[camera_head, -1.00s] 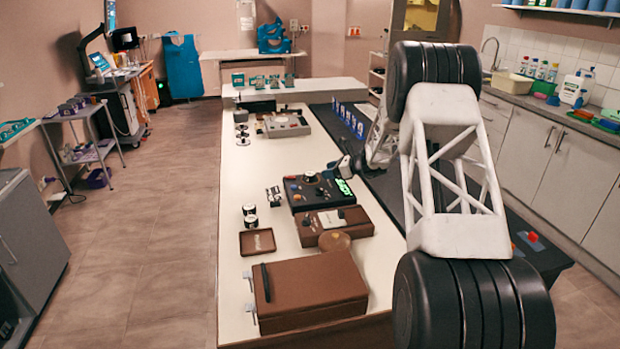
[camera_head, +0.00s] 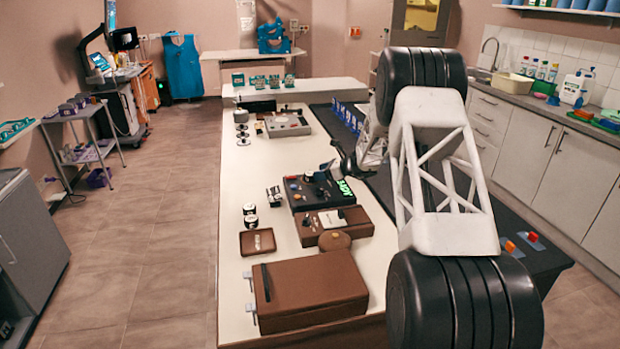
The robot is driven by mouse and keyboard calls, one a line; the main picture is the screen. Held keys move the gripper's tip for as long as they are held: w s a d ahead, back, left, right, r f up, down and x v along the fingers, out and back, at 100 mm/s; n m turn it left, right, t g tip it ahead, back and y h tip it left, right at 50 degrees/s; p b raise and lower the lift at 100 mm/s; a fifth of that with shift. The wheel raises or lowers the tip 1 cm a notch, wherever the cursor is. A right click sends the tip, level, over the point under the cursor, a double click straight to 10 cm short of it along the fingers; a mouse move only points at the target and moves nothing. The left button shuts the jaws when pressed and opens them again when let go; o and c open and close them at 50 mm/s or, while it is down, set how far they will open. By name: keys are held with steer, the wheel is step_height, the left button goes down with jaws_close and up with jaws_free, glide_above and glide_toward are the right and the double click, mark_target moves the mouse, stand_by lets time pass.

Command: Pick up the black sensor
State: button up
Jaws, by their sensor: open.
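My gripper (camera_head: 332,170) is small and dark in the picture. It is open over the back right part of a black device (camera_head: 306,199) with a lit green display (camera_head: 344,189). I cannot tell whether it touches anything. I cannot tell for certain which item is the black sensor. Small dark candidates are a black-and-white piece (camera_head: 274,195) just left of the device, and two short black-and-white cylinders (camera_head: 250,214) farther left. A slim black bar (camera_head: 266,283) lies on the brown case (camera_head: 315,287). The gripper hides part of the device's top.
A brown box (camera_head: 308,234) and a round brown piece (camera_head: 335,241) stand in front of the device. A small brown tray (camera_head: 257,242) lies left of them. A grey instrument (camera_head: 288,125) is farther back. The white table (camera_head: 232,180) is clear along its left edge.

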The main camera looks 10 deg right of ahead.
mark_target(310, 173)
steer(key=shift+x, duration=2.15)
steer(key=c, duration=0.7)
steer(key=shift+r, duration=0.15)
steer(key=shift+r, duration=1.5)
steer(key=shift+s+r, duration=0.15)
steer(key=shift+s, duration=0.2)
steer(key=s, duration=0.5)
steer(key=s+a+r, duration=0.1)
steer(key=s, duration=0.9)
steer(key=shift+s+a+r, duration=0.15)
steer(key=shift+a+r, duration=0.05)
steer(key=shift+a, duration=0.05)
